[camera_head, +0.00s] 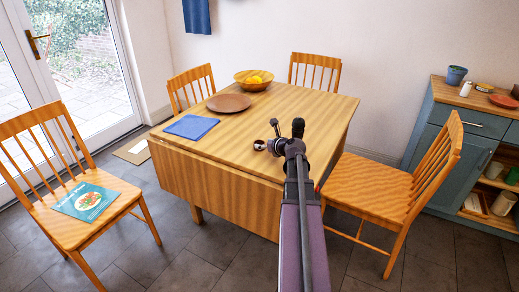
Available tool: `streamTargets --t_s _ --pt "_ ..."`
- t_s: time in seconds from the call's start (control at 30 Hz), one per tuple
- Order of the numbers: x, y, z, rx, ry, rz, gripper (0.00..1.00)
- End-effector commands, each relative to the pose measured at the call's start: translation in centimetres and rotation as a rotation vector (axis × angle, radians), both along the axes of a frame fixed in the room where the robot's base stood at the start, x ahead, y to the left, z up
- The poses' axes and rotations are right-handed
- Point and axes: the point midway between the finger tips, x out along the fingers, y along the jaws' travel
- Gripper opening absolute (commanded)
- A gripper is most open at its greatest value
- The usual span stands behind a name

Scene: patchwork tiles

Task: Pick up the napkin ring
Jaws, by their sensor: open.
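A small dark red and pale object (259,145), which looks like the napkin ring, is on the wooden table (310,106) near its front edge. It is too small to make out clearly. My gripper (272,146) is open just to the right of it, low over the tabletop. I cannot tell whether the fingers touch it or are around it. My arm comes up from the bottom of the view and hides part of the table's front right.
A blue folded napkin (192,127), a brown round plate (228,103) and a wooden bowl with yellow fruit (253,85) are on the table. Wooden chairs stand around it, one close on the right (385,187). A blue-grey cabinet (455,130) stands at far right.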

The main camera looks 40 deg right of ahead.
Motion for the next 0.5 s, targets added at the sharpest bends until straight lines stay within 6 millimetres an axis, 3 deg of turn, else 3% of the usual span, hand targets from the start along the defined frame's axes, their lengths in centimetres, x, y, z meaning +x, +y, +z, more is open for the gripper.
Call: streamTargets --t_s 0.5 --pt "0.72 0.05 -0.29 -0.001 0.000 0.001 0.79"
